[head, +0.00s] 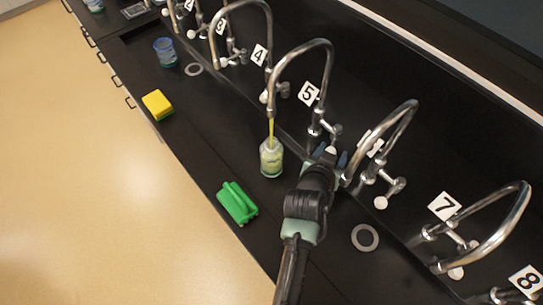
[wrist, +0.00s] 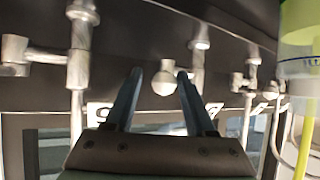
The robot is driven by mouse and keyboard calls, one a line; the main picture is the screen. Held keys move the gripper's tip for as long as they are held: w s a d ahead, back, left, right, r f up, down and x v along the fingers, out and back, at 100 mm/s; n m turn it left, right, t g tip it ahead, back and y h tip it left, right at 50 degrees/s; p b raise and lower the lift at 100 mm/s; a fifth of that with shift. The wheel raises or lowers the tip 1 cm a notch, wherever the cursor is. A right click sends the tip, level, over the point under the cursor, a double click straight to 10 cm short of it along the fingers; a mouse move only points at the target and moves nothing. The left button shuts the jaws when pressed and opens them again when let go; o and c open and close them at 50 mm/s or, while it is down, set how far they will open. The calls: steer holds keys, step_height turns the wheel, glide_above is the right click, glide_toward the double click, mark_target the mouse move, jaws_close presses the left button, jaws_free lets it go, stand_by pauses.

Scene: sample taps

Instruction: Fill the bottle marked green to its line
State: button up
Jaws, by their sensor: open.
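A clear bottle (head: 271,160) with pale green contents stands upright under tap 5 (head: 300,50). A yellow-green stream (head: 271,130) runs from the spout into it. Part of a bottle with green contents (wrist: 299,25) shows at the wrist view's upper right, with a dark line and small blue marks; the stream (wrist: 302,135) shows below it. The fill level against the line is not clear. My gripper (head: 331,154) is open beside the base of tap 5. In the wrist view my gripper (wrist: 160,73) has a white round knob (wrist: 164,84) between its fingertips; contact cannot be told.
A green block (head: 237,203) and a yellow sponge (head: 157,104) lie near the counter's front edge. A blue-tinted cup (head: 165,52) stands further left. Tap 6 (head: 385,130) is close to my gripper's right, with tap 7 (head: 500,225) beyond. A grey ring (head: 365,238) marks the bare counter.

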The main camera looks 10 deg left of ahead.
stand_by(0.3)
steer(key=shift+w+a+b, duration=0.2)
steer(key=shift+a+b, duration=0.2)
steer(key=shift+a, duration=0.35)
steer(key=shift+w+a+b, duration=0.15)
steer(key=shift+a+b, duration=0.2)
steer(key=shift+a, duration=0.4)
stand_by(0.6)
steer(key=a+p+v, duration=0.1)
steer(key=p+v, duration=0.2)
steer(key=v, duration=0.4)
steer(key=shift+w+p, duration=0.2)
steer(key=shift+p, duration=0.2)
stand_by(0.3)
stand_by(0.4)
